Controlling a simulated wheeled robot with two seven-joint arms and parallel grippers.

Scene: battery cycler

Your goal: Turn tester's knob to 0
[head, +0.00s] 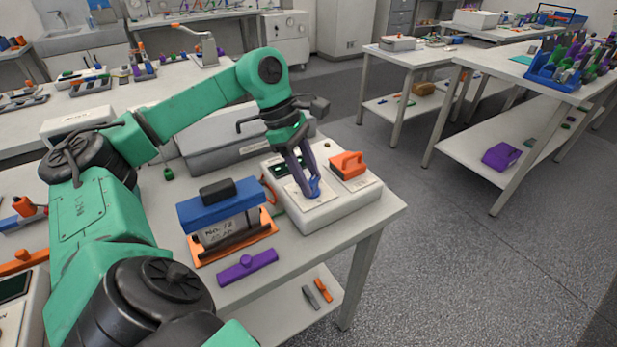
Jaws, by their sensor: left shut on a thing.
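The tester (335,208) is a white box near the right corner of the bench. It has a dark display at its back left and an orange block (348,165) on its right side. My left gripper (313,190) points down over the middle of its top panel. It is shut on a small blue knob (315,186), which the fingers partly hide. The knob's pointer and scale marks are too small to read. My right gripper is not in view.
A battery with a blue top (222,205) stands in an orange holder (236,250) left of the tester. A purple bar (247,266) lies in front of it. A grey case (215,140) stands behind. The bench edge is close to the tester's right.

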